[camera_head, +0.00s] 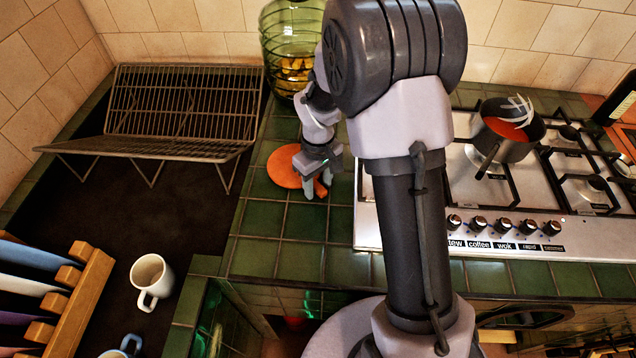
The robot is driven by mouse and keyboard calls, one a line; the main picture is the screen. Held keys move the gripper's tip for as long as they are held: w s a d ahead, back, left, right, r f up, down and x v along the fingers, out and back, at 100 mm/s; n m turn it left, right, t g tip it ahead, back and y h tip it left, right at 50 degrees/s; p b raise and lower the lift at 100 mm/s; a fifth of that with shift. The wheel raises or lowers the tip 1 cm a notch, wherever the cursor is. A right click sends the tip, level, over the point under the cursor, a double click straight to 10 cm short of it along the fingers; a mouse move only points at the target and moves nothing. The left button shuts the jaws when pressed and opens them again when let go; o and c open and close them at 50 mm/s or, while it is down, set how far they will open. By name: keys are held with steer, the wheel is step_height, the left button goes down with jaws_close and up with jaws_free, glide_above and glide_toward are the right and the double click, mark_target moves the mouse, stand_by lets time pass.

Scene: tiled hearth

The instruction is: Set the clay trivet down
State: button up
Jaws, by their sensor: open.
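The clay trivet (283,168) is a flat, round, orange disc. It lies on the green tiled counter (302,221) between the wire rack and the stove. My gripper (315,188) is at the trivet's right edge with its fingers pointing down and apart. The fingers hide part of the trivet's right side. Whether a finger touches the trivet I cannot tell.
A green glass jar (291,45) stands behind the trivet. A wire rack (180,110) is at the left, and a stove (500,190) with a pot (508,128) is at the right. A white mug (151,281) stands lower left. Green tiles in front of the trivet are clear.

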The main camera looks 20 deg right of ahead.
steer(key=s+a+r+m+t+p, duration=0.1)
steer(key=s+r+m+p, duration=0.15)
steer(key=r, duration=0.85)
steer(key=s+a+r+m+t+p, duration=0.1)
steer(key=s+r+p, duration=0.2)
steer(key=r, duration=0.9)
steer(key=s+a+r+m+t+y, duration=0.1)
steer(key=s+r+m+t, duration=0.1)
steer(key=s, duration=0.6)
steer(key=s+a+r+m+t+y, duration=0.1)
steer(key=s+a+r+m, duration=0.1)
steer(key=s, duration=0.6)
step_height(320, 180, up, 2)
steer(key=shift+a+r+m+t, duration=0.25)
steer(key=shift+m+t, duration=0.15)
steer(key=shift+m, duration=0.35)
steer(key=shift+s, duration=0.1)
